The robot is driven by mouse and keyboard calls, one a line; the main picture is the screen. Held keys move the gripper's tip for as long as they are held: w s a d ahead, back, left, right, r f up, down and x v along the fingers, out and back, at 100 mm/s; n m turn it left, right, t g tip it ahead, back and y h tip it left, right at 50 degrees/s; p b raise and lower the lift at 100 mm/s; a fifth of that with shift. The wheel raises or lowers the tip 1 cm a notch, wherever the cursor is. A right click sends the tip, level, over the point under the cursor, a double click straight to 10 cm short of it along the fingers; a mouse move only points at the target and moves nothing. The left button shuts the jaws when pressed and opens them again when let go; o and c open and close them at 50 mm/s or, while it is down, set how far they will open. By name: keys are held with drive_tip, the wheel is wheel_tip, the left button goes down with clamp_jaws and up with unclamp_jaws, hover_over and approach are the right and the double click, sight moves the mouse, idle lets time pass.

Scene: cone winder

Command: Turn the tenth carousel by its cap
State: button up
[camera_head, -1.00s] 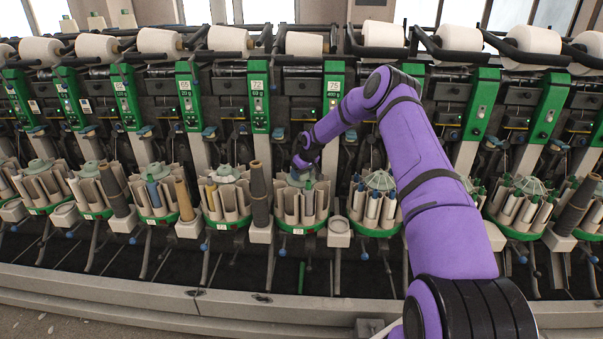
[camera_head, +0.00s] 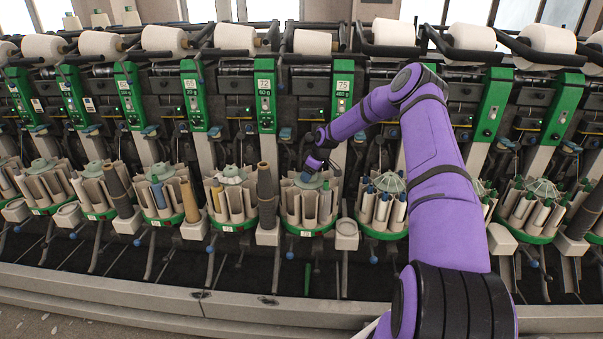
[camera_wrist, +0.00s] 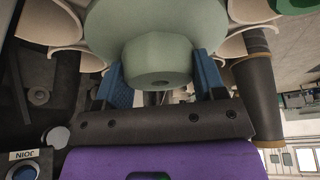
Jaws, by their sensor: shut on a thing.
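The carousel (camera_head: 294,207) under my arm is a ring of beige pockets on a green base, below the green panel marked 75. Its grey-green cap (camera_wrist: 155,58) fills the upper middle of the wrist view. My gripper (camera_head: 306,179) is at the top of this carousel, coming down from behind and to the right. In the wrist view the blue fingers of my gripper (camera_wrist: 160,82) stand on either side of the cap's round knob and are shut on it. The fingers hide part of the knob's sides. In the head view the cap is mostly hidden by my gripper.
A dark cone tube (camera_head: 266,190) stands close to the left of the carousel, and shows at the right in the wrist view (camera_wrist: 257,90). A neighbouring carousel with tubes (camera_head: 383,205) is close on the right. Green panels (camera_head: 342,92) rise behind.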

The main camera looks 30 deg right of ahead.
drive_tip(key=n+g+y, duration=0.1)
drive_tip(key=n, duration=0.3)
drive_tip(key=shift+n, duration=0.3)
drive_tip(key=n+g, duration=0.1)
drive_tip(key=n, duration=0.1)
drive_tip(key=n+g+y, duration=0.1)
drive_tip(key=n, duration=0.2)
drive_tip(key=shift+n, duration=0.3)
drive_tip(key=n+g, duration=0.2)
drive_tip(key=n, duration=0.2)
drive_tip(key=n+g, duration=0.1)
drive_tip(key=n, duration=0.3)
drive_tip(key=shift+n+h, duration=0.3)
drive_tip(key=shift+h, duration=0.1)
drive_tip(key=shift+g, duration=0.3)
drive_tip(key=o, duration=1.3)
drive_tip(key=v, duration=1)
drive_tip(key=shift+d+r, duration=0.1)
drive_tip(key=shift+r, duration=0.3)
